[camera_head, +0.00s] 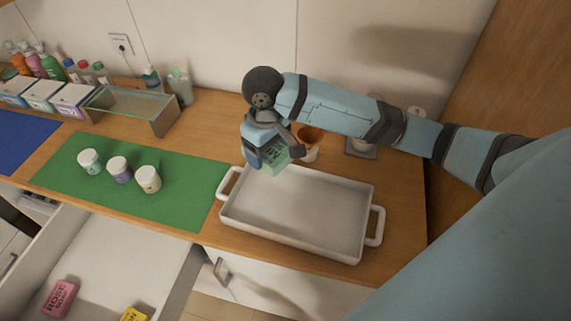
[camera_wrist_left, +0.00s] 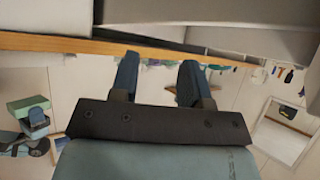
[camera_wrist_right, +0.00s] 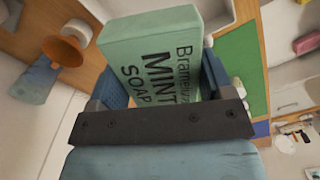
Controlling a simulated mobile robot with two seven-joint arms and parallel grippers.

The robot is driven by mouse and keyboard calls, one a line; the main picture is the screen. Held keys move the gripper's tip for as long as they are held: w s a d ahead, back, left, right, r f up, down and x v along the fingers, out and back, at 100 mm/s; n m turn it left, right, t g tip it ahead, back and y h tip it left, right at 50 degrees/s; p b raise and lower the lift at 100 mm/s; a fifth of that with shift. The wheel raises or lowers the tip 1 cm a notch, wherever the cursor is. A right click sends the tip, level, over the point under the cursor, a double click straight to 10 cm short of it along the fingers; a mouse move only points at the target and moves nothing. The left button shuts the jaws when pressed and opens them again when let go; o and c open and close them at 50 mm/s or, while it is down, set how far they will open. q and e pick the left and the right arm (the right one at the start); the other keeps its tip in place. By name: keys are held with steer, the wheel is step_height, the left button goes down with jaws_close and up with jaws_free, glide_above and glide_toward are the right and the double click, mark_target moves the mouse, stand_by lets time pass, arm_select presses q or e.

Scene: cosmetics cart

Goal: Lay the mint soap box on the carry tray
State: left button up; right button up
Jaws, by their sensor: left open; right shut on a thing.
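The mint soap box (camera_wrist_right: 150,60) is pale green with dark "MINT SOAP" lettering. My right gripper (camera_wrist_right: 160,92) is shut on it. In the head view the mint soap box (camera_head: 276,158) hangs beneath my right gripper (camera_head: 262,146), over the far left corner of the carry tray. The white carry tray (camera_head: 228,209) has a handle at each end and is empty. My left gripper (camera_wrist_left: 155,80) is open and empty in the left wrist view, near a wooden edge. It does not show in the head view.
A green mat (camera_head: 130,195) with three small jars lies left of the tray. An orange funnel-like item (camera_head: 310,135) stands behind the tray. An open drawer (camera_head: 110,260) at the front holds a pink soap box (camera_head: 60,298) and a yellow one (camera_head: 133,314). Bottles line the back left.

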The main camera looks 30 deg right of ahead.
mark_target(271, 200)
step_height(271, 200, down, 18)
steer(key=shift+r+p, duration=0.15)
steer(key=shift+p, duration=0.25)
steer(key=o, duration=1)
step_height(271, 200, up, 12)
steer(key=shift+r+b, duration=0.1)
steer(key=shift+b, duration=0.35)
